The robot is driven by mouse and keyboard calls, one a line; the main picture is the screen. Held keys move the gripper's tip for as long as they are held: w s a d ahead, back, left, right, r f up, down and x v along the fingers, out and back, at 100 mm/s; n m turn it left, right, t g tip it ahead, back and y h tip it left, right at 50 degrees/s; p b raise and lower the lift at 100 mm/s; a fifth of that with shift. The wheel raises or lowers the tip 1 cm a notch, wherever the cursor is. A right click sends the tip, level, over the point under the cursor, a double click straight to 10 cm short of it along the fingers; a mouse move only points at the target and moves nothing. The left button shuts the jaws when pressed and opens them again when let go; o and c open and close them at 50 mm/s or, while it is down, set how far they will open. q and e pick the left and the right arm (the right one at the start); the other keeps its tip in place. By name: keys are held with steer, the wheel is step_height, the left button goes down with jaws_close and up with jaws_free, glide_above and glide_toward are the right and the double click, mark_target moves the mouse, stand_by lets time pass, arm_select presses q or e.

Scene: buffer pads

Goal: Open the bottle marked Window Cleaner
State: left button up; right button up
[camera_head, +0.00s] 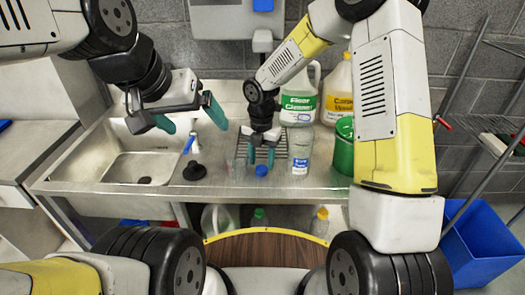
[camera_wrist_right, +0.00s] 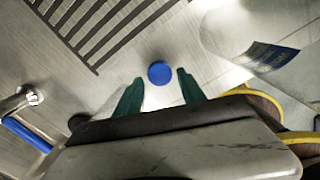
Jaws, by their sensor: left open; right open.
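A clear container (camera_head: 300,150) with a blue-and-white label stands on the steel counter; I cannot read its label for certain. It also shows at the right of the right wrist view (camera_wrist_right: 262,52). A small round blue cap (camera_head: 262,170) is on the counter to its left. The cap (camera_wrist_right: 160,72) shows between the fingertips in the right wrist view, apart from both. My right gripper (camera_head: 260,150) is open and empty, pointing down just left of the container. My left gripper (camera_head: 190,112) is open and empty above the sink side.
A Floor Cleaner jug (camera_head: 300,100), a yellow jug (camera_head: 338,92) and a green container (camera_head: 344,150) stand at the back right. A dark rack (camera_wrist_right: 90,25) lies behind.

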mark_target(262, 168)
steer(key=s+d+r+m+t, duration=0.1)
steer(key=s+d+r+m, duration=0.15)
steer(key=r, duration=0.55)
steer(key=s+d+r+m, duration=0.1)
steer(key=d+r+m, duration=0.25)
steer(key=r, duration=0.45)
steer(key=s+d+r+m+t+y, duration=0.1)
steer(key=s+d+r+m+t, duration=0.1)
steer(key=s+d+r+m, duration=0.3)
steer(key=s+d+r+m+t+y, duration=0.1)
steer(key=s+d+r+m+t, duration=0.2)
steer(key=s+m, duration=0.8)
step_height(262, 168, up, 2)
steer(key=d+m, duration=0.2)
steer(key=m, duration=0.7)
steer(key=shift+s+r, duration=0.2)
steer(key=shift+s, duration=0.15)
